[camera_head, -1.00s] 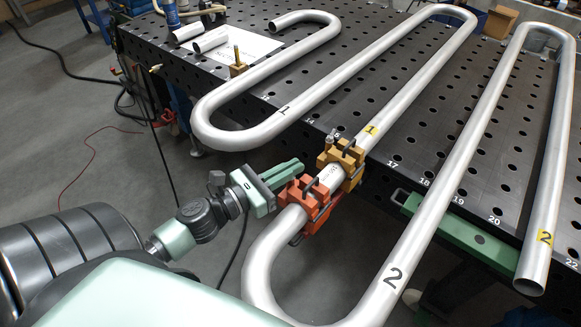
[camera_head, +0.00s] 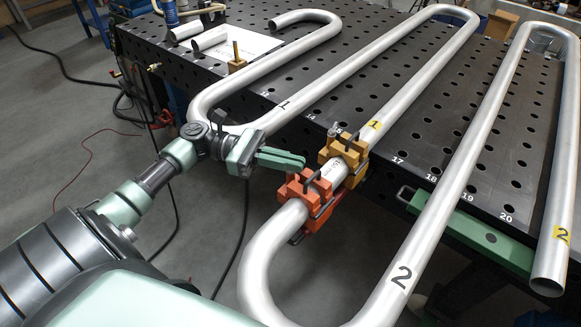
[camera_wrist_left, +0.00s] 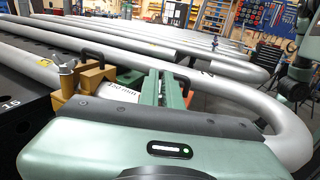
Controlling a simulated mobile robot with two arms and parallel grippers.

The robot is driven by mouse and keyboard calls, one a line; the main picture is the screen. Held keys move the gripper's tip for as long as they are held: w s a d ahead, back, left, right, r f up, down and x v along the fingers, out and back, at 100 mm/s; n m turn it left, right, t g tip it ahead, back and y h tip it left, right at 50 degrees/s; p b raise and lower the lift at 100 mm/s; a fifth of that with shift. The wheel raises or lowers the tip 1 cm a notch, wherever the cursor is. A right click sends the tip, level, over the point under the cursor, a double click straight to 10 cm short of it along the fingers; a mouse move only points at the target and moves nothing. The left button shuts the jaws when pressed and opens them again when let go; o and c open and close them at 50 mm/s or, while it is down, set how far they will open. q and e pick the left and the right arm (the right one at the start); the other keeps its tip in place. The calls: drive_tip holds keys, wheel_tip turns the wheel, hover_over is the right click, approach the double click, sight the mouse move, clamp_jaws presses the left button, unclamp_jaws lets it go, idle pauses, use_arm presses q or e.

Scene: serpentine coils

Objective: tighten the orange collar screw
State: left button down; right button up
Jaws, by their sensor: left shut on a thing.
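The orange collar (camera_head: 309,205) is clamped around the near pipe, just beside the yellow collar (camera_head: 344,160). A black handle loop stands on each. My left gripper (camera_head: 296,163) comes in from the left, its green fingers at the upper left of the orange collar. They are shut on the orange collar's screw, which the fingers hide. In the left wrist view the fingers (camera_wrist_left: 164,88) are close together, with a bit of the orange collar (camera_wrist_left: 131,77) behind them and the yellow collar (camera_wrist_left: 91,80) to their left. My right gripper is out of view.
Long serpentine pipes (camera_head: 400,70) lie over the black perforated table (camera_head: 420,130) and overhang its front edge. A near pipe bend (camera_head: 255,275) hangs below the orange collar. A green bar (camera_head: 470,235) sits under the edge. Open floor lies at left.

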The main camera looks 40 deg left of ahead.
use_arm(q)
drive_tip(key=m+g+b, duration=0.1)
drive_tip(key=m+g, duration=0.1)
drive_tip(key=g, duration=0.1)
drive_tip(key=m+g+b, duration=0.2)
drive_tip(key=m+g, duration=0.1)
drive_tip(key=g, duration=0.1)
drive_tip(key=shift+w+r+h, duration=0.1)
drive_tip(key=shift+w+h, duration=0.05)
drive_tip(key=shift+h, duration=0.15)
drive_tip(key=shift+r+m+g+b, duration=0.1)
drive_tip(key=shift+m+g+b, duration=0.45)
drive_tip(key=shift+g, duration=0.85)
drive_tip(key=shift+m, duration=0.35)
drive_tip(key=c, duration=1.6)
unclamp_jaws()
drive_tip(key=shift+g, duration=0.3)
